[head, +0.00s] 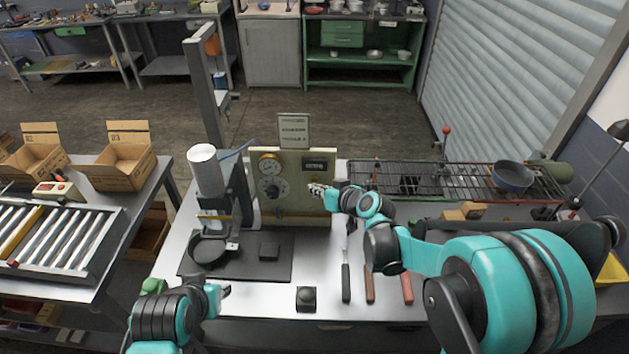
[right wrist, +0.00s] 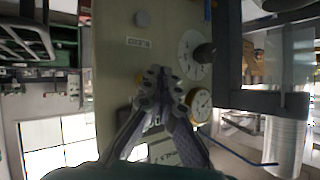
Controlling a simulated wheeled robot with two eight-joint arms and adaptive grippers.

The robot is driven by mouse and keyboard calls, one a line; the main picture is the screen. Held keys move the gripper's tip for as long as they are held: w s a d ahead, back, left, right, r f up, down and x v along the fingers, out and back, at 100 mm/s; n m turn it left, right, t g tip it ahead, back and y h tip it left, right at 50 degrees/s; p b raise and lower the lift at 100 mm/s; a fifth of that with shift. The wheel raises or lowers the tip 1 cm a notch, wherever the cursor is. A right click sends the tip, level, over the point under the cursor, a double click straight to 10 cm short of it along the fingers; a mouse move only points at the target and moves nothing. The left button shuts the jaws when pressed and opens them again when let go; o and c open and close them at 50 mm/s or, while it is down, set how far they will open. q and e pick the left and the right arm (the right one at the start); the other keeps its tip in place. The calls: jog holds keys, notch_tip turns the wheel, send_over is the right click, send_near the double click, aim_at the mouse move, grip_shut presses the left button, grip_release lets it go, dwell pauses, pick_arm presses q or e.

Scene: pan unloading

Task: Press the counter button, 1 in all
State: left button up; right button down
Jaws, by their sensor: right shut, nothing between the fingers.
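A beige control panel (head: 292,205) stands upright on the steel bench, with a small dark counter display (head: 315,166) at its upper right. My right gripper (head: 314,188) is shut and empty in front of the panel's right half, below the display. In the right wrist view its fingertips (right wrist: 158,76) are apart from the button; their gap to the panel is unclear. My left gripper (head: 225,290) is low at the bench's front left; its finger opening is unclear.
The panel also carries a gauge (head: 269,164) and a dial (head: 269,188). A press with a white cylinder (head: 204,170) and a dark pan (head: 208,249) stand left. Tools (head: 346,282) and a black block (head: 306,298) lie in front. A wire rack (head: 440,180) is right.

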jog(key=shift+s+a, duration=0.15)
jog(key=shift+s, duration=1.1)
jog(key=shift+s+a, duration=0.15)
jog(key=shift+s, duration=1.1)
jog(key=s+d+f+m+g+h+b, duration=0.1)
jog(key=s+d+f+h+b, duration=0.1)
jog(key=s, duration=0.5)
jog(key=s+d+f+m+g+h+b, duration=0.1)
jog(key=s+d+f+b, duration=0.3)
jog(key=s, duration=0.4)
jog(key=s+d+f+m+g+h+b, duration=0.1)
jog(key=s+d+f+h+b, duration=0.2)
jog(key=s, duration=0.5)
jog(key=d+f+b, duration=0.1)
jog(key=d+b, duration=0.1)
jog(key=d, duration=0.1)
jog(key=shift+s+m+g, duration=0.25)
jog(key=shift+m+g, duration=0.05)
